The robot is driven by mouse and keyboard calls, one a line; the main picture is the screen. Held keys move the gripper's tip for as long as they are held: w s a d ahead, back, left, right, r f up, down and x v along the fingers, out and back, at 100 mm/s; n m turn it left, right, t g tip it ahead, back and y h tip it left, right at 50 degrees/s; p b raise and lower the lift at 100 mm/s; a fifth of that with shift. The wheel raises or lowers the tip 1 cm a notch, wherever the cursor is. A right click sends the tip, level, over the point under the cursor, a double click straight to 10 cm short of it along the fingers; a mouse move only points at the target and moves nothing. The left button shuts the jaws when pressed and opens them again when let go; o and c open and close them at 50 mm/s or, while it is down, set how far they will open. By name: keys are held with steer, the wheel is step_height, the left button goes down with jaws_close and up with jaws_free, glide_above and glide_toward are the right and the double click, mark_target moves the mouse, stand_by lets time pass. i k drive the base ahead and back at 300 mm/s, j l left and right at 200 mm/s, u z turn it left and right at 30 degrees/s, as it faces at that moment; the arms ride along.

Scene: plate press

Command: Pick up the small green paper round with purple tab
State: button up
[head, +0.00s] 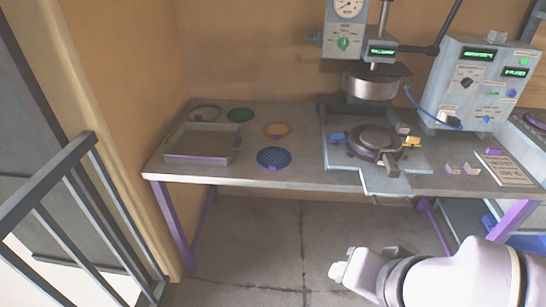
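A small green round (240,115) lies flat near the back of the table, left of the middle. Its tab is too small to make out clearly. A pale ring-like round with a greenish rim (205,112) lies just left of it. My gripper (338,270) is in front of the table at the lower right, well apart from the green round and holding nothing that I can see. Its fingers are too small and too turned to show whether they are open.
An orange round (277,130) and a blue striped round (274,158) lie nearby. A shallow tray (202,158) stands at the table's left front. A press (370,82) with a control box (480,85) stands to the right. A railing (60,200) is at far left.

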mark_target(238, 115)
steer(key=i+j+u, duration=0.2)
steer(key=i, duration=0.4)
steer(key=i+j+u, duration=0.2)
steer(key=i, duration=0.45)
steer(key=i+j+u, duration=0.2)
steer(key=i, duration=0.45)
